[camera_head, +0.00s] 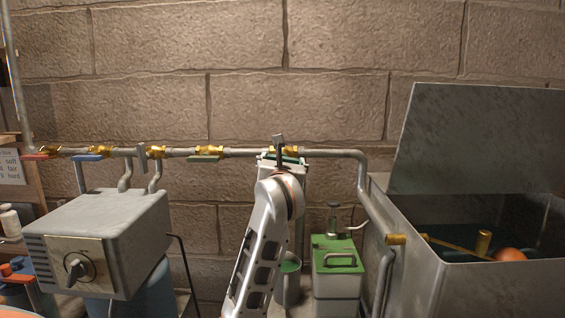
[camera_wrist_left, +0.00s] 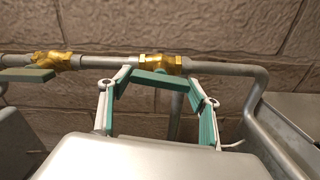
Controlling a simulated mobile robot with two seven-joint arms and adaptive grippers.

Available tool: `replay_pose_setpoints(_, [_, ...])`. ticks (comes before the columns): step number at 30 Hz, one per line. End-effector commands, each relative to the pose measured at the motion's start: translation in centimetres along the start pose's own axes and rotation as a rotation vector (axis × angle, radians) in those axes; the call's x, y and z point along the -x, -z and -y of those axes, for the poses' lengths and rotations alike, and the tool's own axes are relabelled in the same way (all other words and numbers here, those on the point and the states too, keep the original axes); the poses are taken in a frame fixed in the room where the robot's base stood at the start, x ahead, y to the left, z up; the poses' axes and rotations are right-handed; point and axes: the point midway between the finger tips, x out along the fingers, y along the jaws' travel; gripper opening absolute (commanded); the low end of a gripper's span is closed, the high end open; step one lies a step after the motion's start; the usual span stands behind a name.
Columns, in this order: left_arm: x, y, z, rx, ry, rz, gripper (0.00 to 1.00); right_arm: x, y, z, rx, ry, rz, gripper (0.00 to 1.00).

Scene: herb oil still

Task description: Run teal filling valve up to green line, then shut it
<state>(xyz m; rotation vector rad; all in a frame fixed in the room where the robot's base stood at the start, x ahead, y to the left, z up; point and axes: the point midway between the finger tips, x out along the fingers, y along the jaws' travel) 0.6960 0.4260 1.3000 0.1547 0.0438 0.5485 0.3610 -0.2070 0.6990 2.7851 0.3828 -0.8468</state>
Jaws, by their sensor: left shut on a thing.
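The teal filling valve is a brass valve (camera_head: 290,151) on the grey wall pipe, mostly behind my left gripper (camera_head: 279,160) in the head view. In the left wrist view its brass body (camera_wrist_left: 160,63) and teal handle (camera_wrist_left: 162,79) show clearly. The handle lies roughly along the pipe. My left gripper (camera_wrist_left: 155,78) is shut on the handle, with a fingertip near each end of it. My right gripper is not in view. I cannot make out a green line or a filling level in either view.
Other brass valves with red (camera_head: 36,157), blue (camera_head: 88,158) and green (camera_head: 209,158) handles sit left along the pipe. A grey box with a knob (camera_head: 74,268) stands below. At right are a green-lidded container (camera_head: 338,262) and an open metal tank (camera_head: 470,285) with an orange float (camera_head: 510,254).

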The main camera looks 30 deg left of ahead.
Motion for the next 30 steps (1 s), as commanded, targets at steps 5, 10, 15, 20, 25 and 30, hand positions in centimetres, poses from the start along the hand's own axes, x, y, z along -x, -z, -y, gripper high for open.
replay_pose_setpoints(5, [0.0,0.0,0.0,-0.038,0.0,-0.001,0.41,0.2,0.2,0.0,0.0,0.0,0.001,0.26])
replay_pose_setpoints(10, [0.0,-0.1,-0.1,-0.124,-0.001,-0.001,0.41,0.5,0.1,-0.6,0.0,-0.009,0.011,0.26])
replay_pose_setpoints(15, [0.0,-0.1,-0.1,-0.261,-0.002,0.001,0.41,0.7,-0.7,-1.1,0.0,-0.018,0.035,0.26])
replay_pose_setpoints(20, [0.0,-0.1,-0.1,-0.413,-0.002,0.001,0.41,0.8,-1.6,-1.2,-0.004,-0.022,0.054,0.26])
replay_pose_setpoints(25, [0.0,-0.1,-0.1,-0.574,-0.002,0.001,0.41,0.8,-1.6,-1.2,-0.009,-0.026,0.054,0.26])
replay_pose_setpoints(30, [0.0,-0.1,-0.1,-0.735,-0.002,0.001,0.41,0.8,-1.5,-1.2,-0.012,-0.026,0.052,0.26])
